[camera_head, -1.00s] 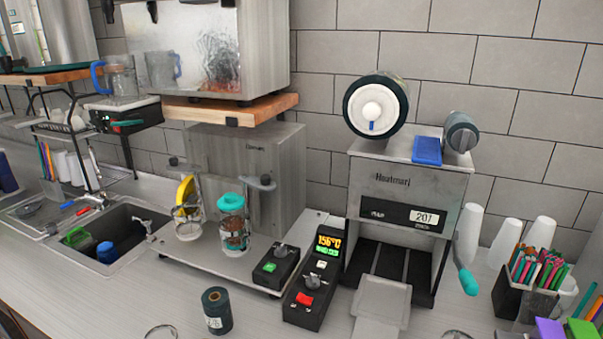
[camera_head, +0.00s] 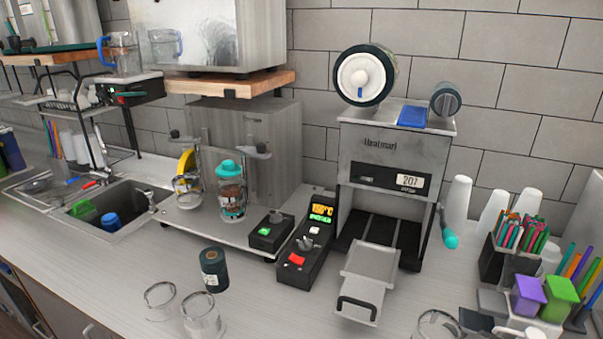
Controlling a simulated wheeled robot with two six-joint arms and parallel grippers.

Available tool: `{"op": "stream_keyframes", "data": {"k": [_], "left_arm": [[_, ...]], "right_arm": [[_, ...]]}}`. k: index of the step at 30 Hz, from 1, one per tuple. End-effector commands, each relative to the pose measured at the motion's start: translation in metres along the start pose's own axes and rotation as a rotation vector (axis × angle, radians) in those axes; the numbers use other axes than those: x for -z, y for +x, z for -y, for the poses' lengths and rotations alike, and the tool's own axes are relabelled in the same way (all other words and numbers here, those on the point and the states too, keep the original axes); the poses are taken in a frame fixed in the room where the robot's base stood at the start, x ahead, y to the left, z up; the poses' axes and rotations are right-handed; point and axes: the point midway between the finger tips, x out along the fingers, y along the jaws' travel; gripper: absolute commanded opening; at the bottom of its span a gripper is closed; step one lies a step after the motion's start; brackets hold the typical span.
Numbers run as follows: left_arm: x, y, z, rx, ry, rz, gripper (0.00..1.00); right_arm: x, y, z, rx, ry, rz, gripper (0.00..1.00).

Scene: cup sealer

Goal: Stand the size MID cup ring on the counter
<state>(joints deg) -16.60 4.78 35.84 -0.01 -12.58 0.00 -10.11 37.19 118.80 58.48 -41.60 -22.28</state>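No thing in view can be read as the MID cup ring; no size label shows. Round clear glass-like pieces stand on the counter (camera_head: 110,250) at the front: one at the left (camera_head: 160,300), one beside it (camera_head: 202,318), and one at the bottom edge further right (camera_head: 437,326), cut off by the frame. I cannot tell whether any of these is a ring or a glass. The cup sealer (camera_head: 385,155) stands at the back, its tray (camera_head: 370,268) pulled out to the front with a black handle. Neither of my grippers is in view.
A dark roll (camera_head: 213,270) stands on the counter left of a black control box (camera_head: 305,250). A sink (camera_head: 110,225) lies at the left. White cup stacks (camera_head: 490,212), a straw holder (camera_head: 510,262) and purple and green boxes (camera_head: 530,293) crowd the right.

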Motion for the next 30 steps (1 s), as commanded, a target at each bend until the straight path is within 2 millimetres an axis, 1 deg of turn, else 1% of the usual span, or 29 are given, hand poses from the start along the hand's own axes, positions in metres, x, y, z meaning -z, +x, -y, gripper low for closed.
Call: {"op": "stream_keyframes", "data": {"k": [1, 2, 3, 6, 9, 12, 15, 18, 21, 30], "left_arm": [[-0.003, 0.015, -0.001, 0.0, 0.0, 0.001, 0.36], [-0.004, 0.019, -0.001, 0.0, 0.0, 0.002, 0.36], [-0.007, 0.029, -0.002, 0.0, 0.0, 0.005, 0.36], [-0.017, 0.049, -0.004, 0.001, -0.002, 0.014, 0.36], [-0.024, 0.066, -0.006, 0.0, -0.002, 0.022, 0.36], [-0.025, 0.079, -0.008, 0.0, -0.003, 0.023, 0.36], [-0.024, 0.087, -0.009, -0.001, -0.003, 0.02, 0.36], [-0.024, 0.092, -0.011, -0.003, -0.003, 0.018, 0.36], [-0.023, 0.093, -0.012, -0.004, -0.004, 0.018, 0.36], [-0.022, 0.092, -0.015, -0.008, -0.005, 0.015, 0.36]], "right_arm": [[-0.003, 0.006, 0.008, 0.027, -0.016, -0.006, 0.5], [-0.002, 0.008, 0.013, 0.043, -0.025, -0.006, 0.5], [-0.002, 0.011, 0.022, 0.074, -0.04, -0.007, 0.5], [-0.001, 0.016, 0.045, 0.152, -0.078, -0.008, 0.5], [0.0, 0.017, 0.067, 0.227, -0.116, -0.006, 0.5], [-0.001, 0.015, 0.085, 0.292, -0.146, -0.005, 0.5], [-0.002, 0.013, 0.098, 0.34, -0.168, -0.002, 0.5], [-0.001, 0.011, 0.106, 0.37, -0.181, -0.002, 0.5], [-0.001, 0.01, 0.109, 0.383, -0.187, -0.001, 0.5], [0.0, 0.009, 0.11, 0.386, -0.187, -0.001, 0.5]]}}
